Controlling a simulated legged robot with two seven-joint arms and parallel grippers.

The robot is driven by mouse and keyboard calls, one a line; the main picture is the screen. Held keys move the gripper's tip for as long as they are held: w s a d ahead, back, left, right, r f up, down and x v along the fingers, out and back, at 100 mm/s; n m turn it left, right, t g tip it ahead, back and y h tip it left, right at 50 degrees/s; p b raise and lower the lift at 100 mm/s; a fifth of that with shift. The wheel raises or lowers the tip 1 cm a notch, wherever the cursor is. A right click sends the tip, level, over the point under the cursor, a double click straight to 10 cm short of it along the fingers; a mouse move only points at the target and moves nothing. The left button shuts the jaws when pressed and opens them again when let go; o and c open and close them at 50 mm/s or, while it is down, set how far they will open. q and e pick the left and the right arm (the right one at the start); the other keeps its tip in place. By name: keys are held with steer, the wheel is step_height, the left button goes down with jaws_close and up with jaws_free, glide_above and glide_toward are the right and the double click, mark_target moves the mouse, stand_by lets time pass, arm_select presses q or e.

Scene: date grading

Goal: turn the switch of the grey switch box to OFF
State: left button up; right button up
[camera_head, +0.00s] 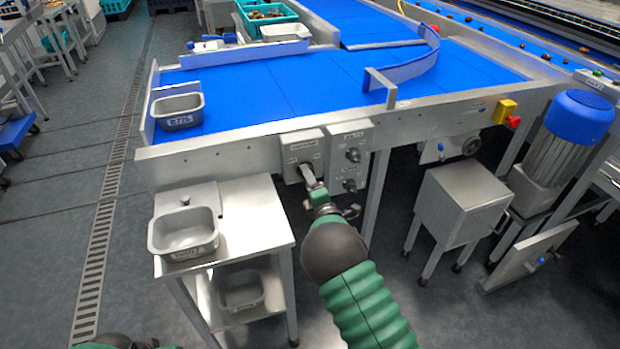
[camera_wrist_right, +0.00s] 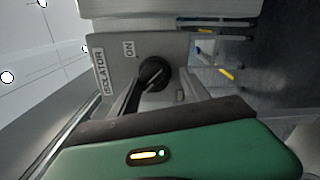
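The grey switch box (camera_head: 303,150) is fixed to the front side of the conveyor frame. In the right wrist view, its face (camera_wrist_right: 112,50) appears sideways, with ISOLATOR and ON labels and a round black switch knob (camera_wrist_right: 153,74). The OFF label cannot be seen. My right gripper (camera_head: 307,173) is at the front of the box. In the right wrist view, its fingers (camera_wrist_right: 158,92) stand apart on either side of the knob's lower part; whether they touch it I cannot tell. My left gripper is out of view; only a bit of green arm shows at the lower left.
A second grey control box (camera_head: 353,155) with knobs is close on the right. A steel side table (camera_head: 252,222) with a grey tub (camera_head: 184,235) stands at the left. The blue conveyor (camera_head: 270,85) is above, and a steel cabinet (camera_head: 455,205) stands at the right.

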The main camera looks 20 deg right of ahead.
steer(key=shift+o, duration=0.3)
steer(key=shift+r, duration=0.2)
steer(key=s+p, duration=0.3)
steer(key=s, duration=1.3)
steer(key=shift+s+d, duration=0.3)
steer(key=shift+s, duration=0.05)
